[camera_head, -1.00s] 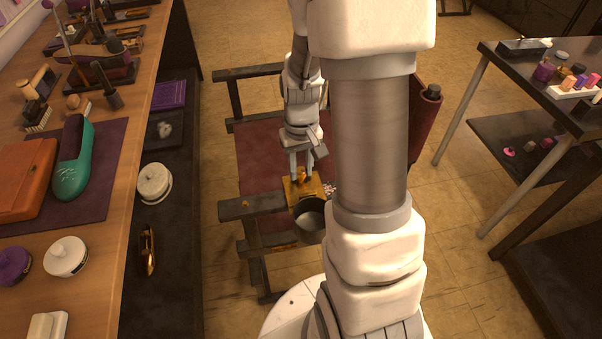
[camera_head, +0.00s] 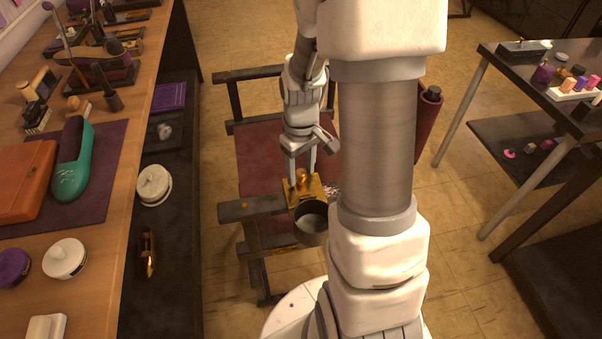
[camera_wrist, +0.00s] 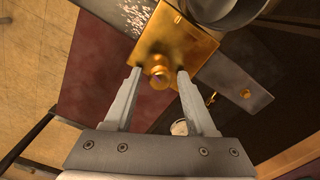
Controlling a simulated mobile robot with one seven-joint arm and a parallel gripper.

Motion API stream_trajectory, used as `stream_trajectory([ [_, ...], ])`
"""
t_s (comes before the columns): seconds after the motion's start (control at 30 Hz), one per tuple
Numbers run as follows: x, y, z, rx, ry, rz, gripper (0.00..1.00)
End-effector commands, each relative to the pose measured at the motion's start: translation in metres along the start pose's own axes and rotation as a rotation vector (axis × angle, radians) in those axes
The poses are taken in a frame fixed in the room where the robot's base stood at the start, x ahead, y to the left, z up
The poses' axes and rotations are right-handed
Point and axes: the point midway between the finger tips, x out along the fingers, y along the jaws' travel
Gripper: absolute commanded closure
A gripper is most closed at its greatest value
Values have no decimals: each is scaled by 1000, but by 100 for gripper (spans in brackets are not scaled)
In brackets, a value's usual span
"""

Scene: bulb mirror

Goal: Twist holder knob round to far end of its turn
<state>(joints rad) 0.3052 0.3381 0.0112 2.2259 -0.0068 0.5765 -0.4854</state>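The holder is a gold plate (camera_head: 319,190) with a grey metal cup (camera_head: 311,217) in front, on the near arm of a dark-framed chair. Its round gold knob (camera_head: 302,177) stands up from the plate. In the wrist view the knob (camera_wrist: 160,74) sits between the two fingertips of my gripper (camera_wrist: 160,72), with a small gap showing on each side. My gripper (camera_head: 302,181) is open, pointing down at the plate. The cup (camera_wrist: 222,8) is cut off by the top edge of the wrist view. Whether the fingertips reach down beside the knob is hard to tell.
The chair has a dark red seat (camera_head: 262,150) and a grey armrest (camera_head: 240,211). A wooden counter (camera_head: 105,215) with tools stands left, a dark side table (camera_head: 560,85) right. My own arm covers the middle of the head view. Tiled floor lies open behind the chair.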

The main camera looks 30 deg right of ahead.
Motion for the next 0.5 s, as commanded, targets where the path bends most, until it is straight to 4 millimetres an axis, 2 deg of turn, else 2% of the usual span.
stream_trajectory([
  [0.17,0,0,0,29,-1,0,44],
  [0.5,0,0,0,416,-2,0,44],
])
